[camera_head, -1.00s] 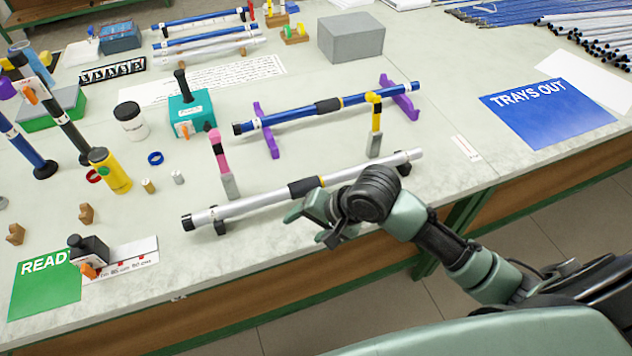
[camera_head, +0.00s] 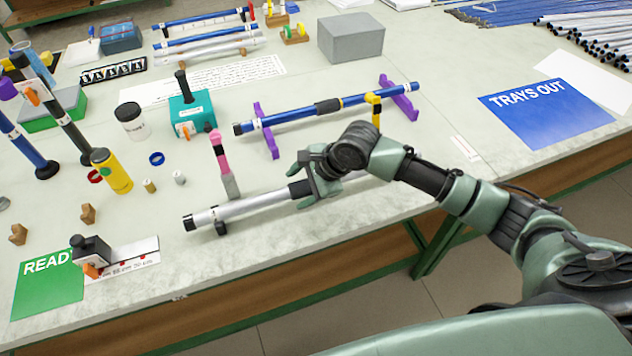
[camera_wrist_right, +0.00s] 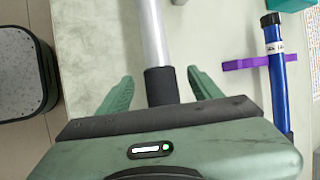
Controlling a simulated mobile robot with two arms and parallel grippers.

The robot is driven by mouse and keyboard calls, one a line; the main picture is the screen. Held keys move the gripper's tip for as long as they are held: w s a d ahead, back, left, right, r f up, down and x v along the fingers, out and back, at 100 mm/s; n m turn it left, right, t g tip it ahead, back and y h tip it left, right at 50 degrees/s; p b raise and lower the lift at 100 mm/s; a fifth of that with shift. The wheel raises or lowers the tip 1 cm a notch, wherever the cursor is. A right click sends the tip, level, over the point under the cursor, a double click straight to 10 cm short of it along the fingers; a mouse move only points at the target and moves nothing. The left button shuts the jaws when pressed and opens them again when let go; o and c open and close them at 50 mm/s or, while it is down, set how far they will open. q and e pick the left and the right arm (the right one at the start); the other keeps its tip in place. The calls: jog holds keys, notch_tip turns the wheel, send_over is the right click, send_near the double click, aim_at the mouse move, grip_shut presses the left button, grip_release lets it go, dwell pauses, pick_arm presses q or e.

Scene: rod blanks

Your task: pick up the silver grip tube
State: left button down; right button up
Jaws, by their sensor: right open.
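The silver grip tube (camera_head: 247,206) lies on low black supports near the table's front edge, with a black end cap at its left and a black grip band (camera_head: 298,189) near its middle. My right gripper (camera_head: 306,182) is over the tube at the band and hides much of the tube's right part. In the right wrist view the open fingers (camera_wrist_right: 160,88) stand on either side of the tube (camera_wrist_right: 154,35) and its black band (camera_wrist_right: 161,86), with gaps on both sides. My left gripper is not in view.
A blue tube (camera_head: 285,116) rests on purple stands (camera_head: 265,131) behind. A pink-topped post (camera_head: 220,160) stands just behind the silver tube, and a yellow-topped post (camera_head: 374,108) is close behind my right wrist. The blue TRAYS OUT sheet (camera_head: 545,112) lies at right.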

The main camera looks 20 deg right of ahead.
jog(key=shift+w+a+f, duration=0.25)
jog(key=shift+f, duration=0.35)
grip_shut()
jog(key=shift+r, duration=0.15)
notch_tip(320, 180, up, 20)
dwell(0.3)
jog(key=shift+f+b, duration=0.85)
jog(key=shift+f, duration=8.3)
jog(key=shift+f+p, duration=0.35)
jog(key=shift+f, duration=0.55)
jog(key=shift+r, duration=0.15)
